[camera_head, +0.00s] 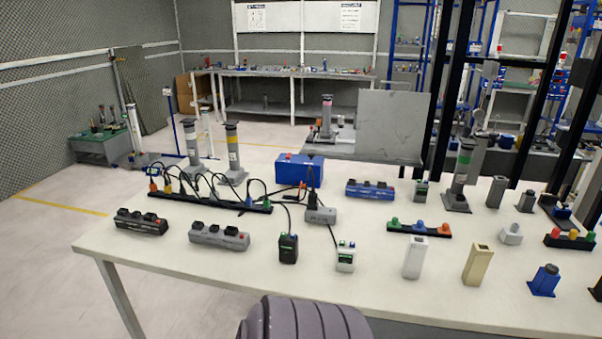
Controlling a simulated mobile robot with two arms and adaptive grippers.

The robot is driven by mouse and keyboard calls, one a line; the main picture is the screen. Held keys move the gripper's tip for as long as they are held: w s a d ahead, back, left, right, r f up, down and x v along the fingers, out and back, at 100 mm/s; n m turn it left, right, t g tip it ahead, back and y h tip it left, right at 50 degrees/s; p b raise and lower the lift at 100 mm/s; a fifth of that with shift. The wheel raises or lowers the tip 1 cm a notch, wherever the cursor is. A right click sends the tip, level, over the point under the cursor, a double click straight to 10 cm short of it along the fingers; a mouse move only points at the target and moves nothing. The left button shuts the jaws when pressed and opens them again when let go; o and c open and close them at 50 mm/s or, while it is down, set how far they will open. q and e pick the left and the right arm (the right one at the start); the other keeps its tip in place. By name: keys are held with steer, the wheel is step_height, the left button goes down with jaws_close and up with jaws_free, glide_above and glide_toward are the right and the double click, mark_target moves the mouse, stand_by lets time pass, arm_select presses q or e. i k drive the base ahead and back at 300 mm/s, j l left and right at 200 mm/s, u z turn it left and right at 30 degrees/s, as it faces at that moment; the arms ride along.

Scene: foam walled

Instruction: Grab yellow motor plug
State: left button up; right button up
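A long black strip (210,201) lies at the left of the white table, with several plugs and black cables along it. A small yellow plug (168,189) appears to stand near its left end, beside an orange plug (153,186). A blue plug (249,202) is near its right end. The plugs are small, and black cables arch over this area. Neither of my grippers is in view.
The white table (385,296) holds a blue box (299,170), a dark power strip (142,222), a grey power strip (219,236) and a black box (288,248). Grey columns (233,153) stand at the back left. The table's front left corner is clear.

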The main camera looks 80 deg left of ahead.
mark_target(167, 189)
steer(key=u, duration=3.7)
steer(key=i+j+z, duration=0.15)
steer(key=z, duration=0.35)
steer(key=i+j+z, duration=0.1)
steer(key=z, duration=0.4)
steer(key=j+z, duration=0.3)
steer(key=z, duration=0.15)
steer(key=i+j+z, duration=0.1)
steer(key=j+z, duration=0.25)
steer(key=j, duration=1.1)
steer(key=k+j+z, duration=0.1)
steer(key=j+z, duration=0.25)
steer(key=j, duration=1.05)
